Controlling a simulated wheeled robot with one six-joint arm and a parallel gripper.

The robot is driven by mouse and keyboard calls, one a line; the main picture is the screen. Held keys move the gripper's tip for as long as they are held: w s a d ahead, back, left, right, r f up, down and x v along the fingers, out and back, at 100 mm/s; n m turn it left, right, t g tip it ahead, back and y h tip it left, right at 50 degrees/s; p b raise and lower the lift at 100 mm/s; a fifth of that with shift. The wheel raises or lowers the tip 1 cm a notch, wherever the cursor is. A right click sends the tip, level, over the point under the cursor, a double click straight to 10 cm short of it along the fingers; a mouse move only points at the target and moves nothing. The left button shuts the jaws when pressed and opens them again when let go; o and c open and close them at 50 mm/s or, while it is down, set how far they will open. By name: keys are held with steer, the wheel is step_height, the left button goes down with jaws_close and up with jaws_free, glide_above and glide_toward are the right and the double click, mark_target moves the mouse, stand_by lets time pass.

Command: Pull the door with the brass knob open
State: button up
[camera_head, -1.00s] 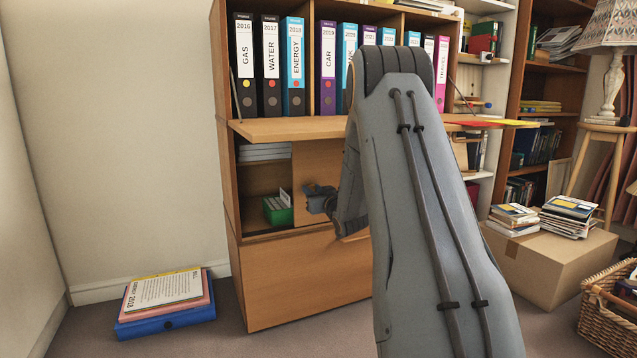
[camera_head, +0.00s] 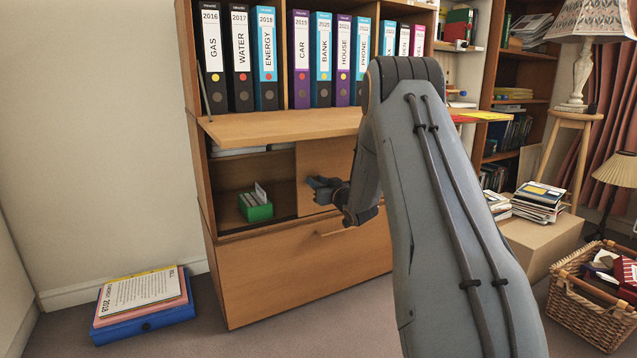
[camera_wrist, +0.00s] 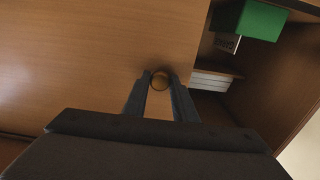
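The door (camera_head: 312,165) is a plain wood panel in the lower compartment of the bureau. It covers the right of the compartment; the left is uncovered. My gripper (camera_head: 318,190) is at the door's face, near its left edge. In the wrist view, the small round brass knob (camera_wrist: 160,80) sits between the two fingertips of my gripper (camera_wrist: 160,77), which close in on it from both sides. The wrist view also shows the door face (camera_wrist: 80,60) and, at right, the open compartment. The knob is hidden in the head view.
A folded-down flap (camera_head: 275,127) juts out above the door. A drawer front (camera_head: 285,280) with a bar handle is below. A green card box (camera_head: 256,207) stands in the open compartment. A blue box file (camera_head: 145,325) lies on the floor at left, a wicker basket (camera_head: 590,315) at right.

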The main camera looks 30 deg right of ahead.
steer(key=o, duration=0.4)
steer(key=s+p, duration=0.3)
steer(key=s, duration=0.4)
steer(key=shift+s+d, duration=0.15)
steer(key=shift+s, duration=0.25)
